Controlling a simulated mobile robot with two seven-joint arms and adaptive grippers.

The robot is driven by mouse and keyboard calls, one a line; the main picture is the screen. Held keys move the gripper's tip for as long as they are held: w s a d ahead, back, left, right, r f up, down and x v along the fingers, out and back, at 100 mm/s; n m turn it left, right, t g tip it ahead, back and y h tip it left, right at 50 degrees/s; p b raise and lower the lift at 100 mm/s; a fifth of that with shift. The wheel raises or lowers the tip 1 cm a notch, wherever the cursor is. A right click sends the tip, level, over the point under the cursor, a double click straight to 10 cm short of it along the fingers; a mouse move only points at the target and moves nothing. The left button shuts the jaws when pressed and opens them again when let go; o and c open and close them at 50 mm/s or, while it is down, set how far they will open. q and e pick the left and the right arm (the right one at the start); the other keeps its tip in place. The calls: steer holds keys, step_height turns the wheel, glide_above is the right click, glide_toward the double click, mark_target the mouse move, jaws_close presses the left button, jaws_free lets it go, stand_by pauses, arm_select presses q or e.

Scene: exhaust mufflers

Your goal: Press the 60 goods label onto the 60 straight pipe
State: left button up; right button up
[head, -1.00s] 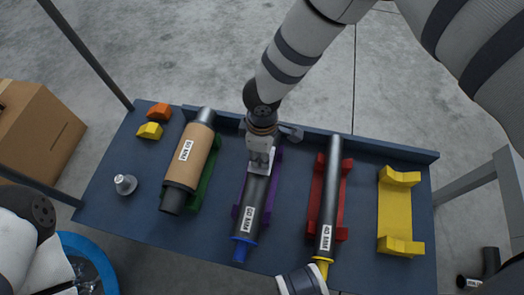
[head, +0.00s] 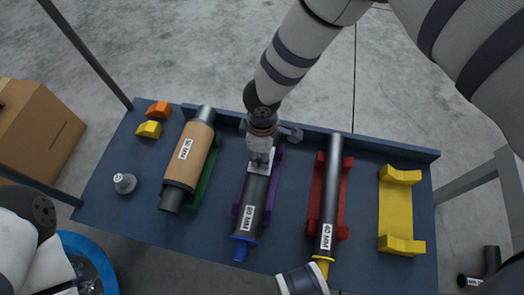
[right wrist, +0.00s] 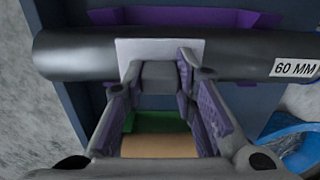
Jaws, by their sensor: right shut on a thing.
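The 60 straight pipe (head: 256,202) is a dark tube marked "60 MM" with a blue end collar, lying in the purple cradle (head: 279,160). It also crosses the right wrist view (right wrist: 240,58). The goods label (right wrist: 160,47) is a white rectangle lying against the pipe's side, with a grey block between it and my fingers. My right gripper (right wrist: 160,75) is shut on the label's grey block, right at the pipe. In the head view my right gripper (head: 260,158) is over the pipe's far half. The label's printed face cannot be read.
A wrapped muffler (head: 187,158) in a green cradle lies left of the pipe. A 40 MM pipe (head: 330,190) in a red cradle lies right, then an empty yellow cradle (head: 393,212). A metal knob (head: 124,183) and two small blocks (head: 150,129) stand at the left. A blue bin is below.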

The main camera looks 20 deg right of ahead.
arm_select(q)
steer(key=shift+t, duration=0.4)
steer(key=shift+w+r+p, duration=0.25)
steer(key=shift+r+p, duration=0.5)
steer(key=shift+p, duration=0.15)
steer(key=shift+w+r+p, duration=0.2)
steer(key=shift+r+p, duration=0.5)
steer(key=shift+p, duration=0.15)
steer(key=shift+w+r+p, duration=0.25)
steer(key=shift+r+p, duration=0.5)
steer(key=shift+p, duration=0.15)
arm_select(e)
steer(key=shift+r, duration=3.55)
